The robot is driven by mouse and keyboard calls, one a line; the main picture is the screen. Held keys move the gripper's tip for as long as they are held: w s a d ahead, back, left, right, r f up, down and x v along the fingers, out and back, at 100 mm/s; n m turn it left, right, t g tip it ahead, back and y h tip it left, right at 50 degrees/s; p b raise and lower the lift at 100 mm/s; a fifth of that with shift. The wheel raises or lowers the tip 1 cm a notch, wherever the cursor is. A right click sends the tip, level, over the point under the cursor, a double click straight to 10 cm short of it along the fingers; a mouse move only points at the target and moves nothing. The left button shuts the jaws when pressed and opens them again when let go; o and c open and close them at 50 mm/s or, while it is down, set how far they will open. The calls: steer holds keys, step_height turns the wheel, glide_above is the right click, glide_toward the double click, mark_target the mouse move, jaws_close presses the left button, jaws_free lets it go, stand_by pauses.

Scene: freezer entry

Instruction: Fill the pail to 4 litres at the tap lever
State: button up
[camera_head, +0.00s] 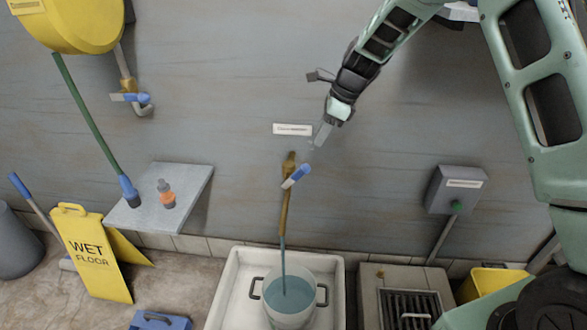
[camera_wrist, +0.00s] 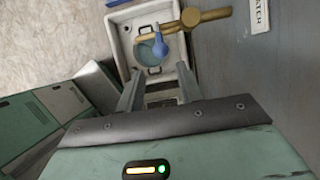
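The pail (camera_head: 290,318) stands in a white basin (camera_head: 226,290); both also show in the wrist view, the pail (camera_wrist: 142,54) partly hidden behind the tap. It holds blue water, and a thin stream runs into it from the brass tap (camera_head: 285,205). I cannot read any litre marks. The tap's blue-ended lever (camera_head: 297,176) is tilted up to the right; it also shows in the wrist view (camera_wrist: 160,46). My gripper (camera_head: 318,143) is above and right of the lever, apart from it. In the wrist view its fingers (camera_wrist: 158,92) are spread with nothing between them.
A small sign (camera_head: 292,129) is on the wall by my gripper. A shelf (camera_head: 190,187) with an orange-and-grey item (camera_head: 166,194) and a yellow wet-floor sign (camera_head: 92,255) are at left. A grey box with a green button (camera_head: 456,207) and a floor grate (camera_head: 408,308) are at right.

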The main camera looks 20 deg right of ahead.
mark_target(300, 171)
steer(key=x, duration=1.5)
steer(key=shift+s+f+b, duration=0.1)
steer(key=shift+b, duration=0.2)
jaws_close()
